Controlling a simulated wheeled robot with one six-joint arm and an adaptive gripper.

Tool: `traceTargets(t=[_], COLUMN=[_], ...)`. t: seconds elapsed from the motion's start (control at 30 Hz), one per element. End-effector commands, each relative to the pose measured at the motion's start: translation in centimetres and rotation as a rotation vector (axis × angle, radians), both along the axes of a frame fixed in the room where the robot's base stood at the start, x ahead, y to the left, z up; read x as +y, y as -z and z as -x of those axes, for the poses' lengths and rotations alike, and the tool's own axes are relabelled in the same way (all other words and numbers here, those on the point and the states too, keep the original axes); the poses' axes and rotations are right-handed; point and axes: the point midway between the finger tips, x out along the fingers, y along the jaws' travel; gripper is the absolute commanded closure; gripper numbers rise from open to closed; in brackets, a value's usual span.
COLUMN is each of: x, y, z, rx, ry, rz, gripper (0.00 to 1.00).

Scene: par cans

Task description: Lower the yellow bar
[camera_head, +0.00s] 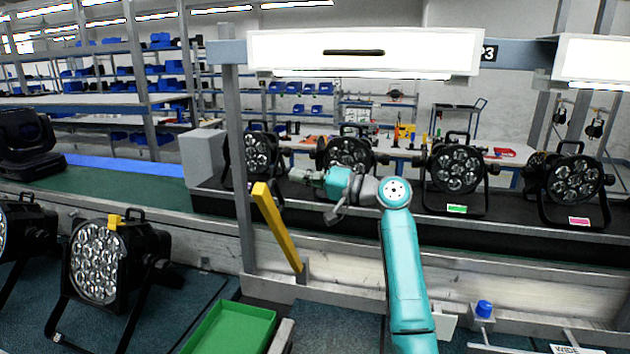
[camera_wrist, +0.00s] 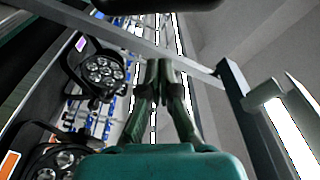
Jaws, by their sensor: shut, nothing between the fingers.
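The yellow bar (camera_head: 278,229) stands tilted in the head view. The yellow bar does not show in the wrist view.
A grey post (camera_head: 241,150) and a grey box (camera_head: 201,157) stand left of my gripper. Par cans (camera_head: 457,168) line the dark belt behind. Another par can (camera_head: 100,262) and a green tray (camera_head: 232,329) are at the front left. A blue knob (camera_head: 484,309) is front right.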

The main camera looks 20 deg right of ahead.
Motion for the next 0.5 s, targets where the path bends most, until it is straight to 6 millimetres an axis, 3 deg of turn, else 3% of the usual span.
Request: traceTargets(t=[0.2,0.5], x=[2.4,3.3], y=[-0.2,1.4], z=[-2.1,0.5], rx=[0.000,-0.001], ry=[-0.002,0.000], rz=[0.000,0.001], gripper=[1.00,1.00])
